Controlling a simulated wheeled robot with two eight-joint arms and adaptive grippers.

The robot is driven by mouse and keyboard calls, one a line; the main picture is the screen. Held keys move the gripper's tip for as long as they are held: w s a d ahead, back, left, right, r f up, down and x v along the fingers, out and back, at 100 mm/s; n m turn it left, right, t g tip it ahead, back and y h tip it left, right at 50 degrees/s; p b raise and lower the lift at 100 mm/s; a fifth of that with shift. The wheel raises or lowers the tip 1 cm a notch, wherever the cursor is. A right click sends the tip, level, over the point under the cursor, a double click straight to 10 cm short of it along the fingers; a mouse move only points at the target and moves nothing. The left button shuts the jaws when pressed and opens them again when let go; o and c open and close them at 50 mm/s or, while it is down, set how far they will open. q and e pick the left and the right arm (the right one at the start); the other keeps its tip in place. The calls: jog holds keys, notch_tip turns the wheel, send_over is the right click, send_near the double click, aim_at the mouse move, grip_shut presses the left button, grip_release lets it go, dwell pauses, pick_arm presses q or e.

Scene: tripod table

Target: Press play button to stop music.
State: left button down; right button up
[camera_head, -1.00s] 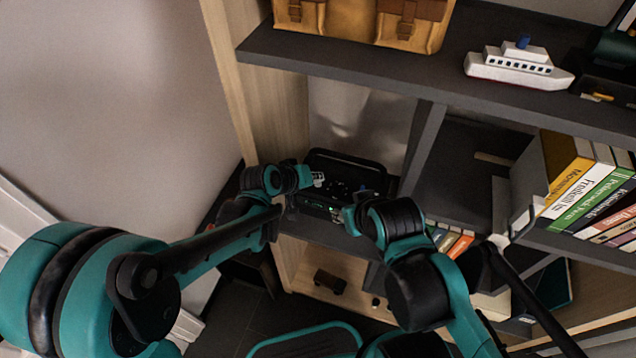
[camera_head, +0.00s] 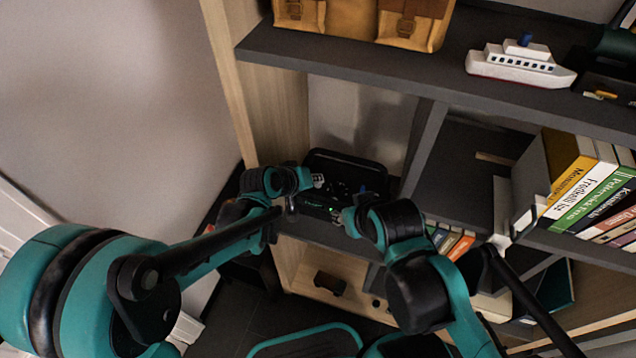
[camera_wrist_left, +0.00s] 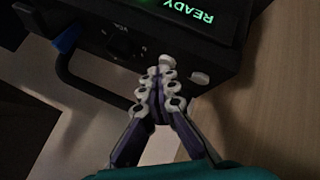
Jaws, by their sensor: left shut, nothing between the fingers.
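A black music player (camera_head: 345,163) with a carrying handle stands on a dark shelf beside a wooden side panel. In the left wrist view its panel (camera_wrist_left: 118,18) shows a green "READY" display (camera_wrist_left: 190,10), upside down, a dark knob (camera_wrist_left: 120,45) and a pale button (camera_wrist_left: 199,78). My left gripper (camera_head: 319,180) is over the player's left part. In the left wrist view its fingers (camera_wrist_left: 161,68) are together and empty, with the tips at a pale button; contact cannot be told. My right gripper (camera_head: 340,215) is at the player's front; its jaws are too small to read.
An upper shelf (camera_head: 370,72) with a tan bag (camera_head: 345,20) and a toy ship (camera_head: 520,64) overhangs the player. A dark divider (camera_head: 424,145) stands to its right, with books (camera_head: 580,190) beyond. The wooden panel (camera_head: 280,120) bounds the left side.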

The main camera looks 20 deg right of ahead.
pick_arm(q)
jog(key=shift+r+p, duration=0.6)
jog(key=shift+r, duration=0.2)
notch_tip(320, 180, up, 5)
jog(key=p, duration=0.4)
jog(key=shift+r, duration=0.1)
dwell(0.8)
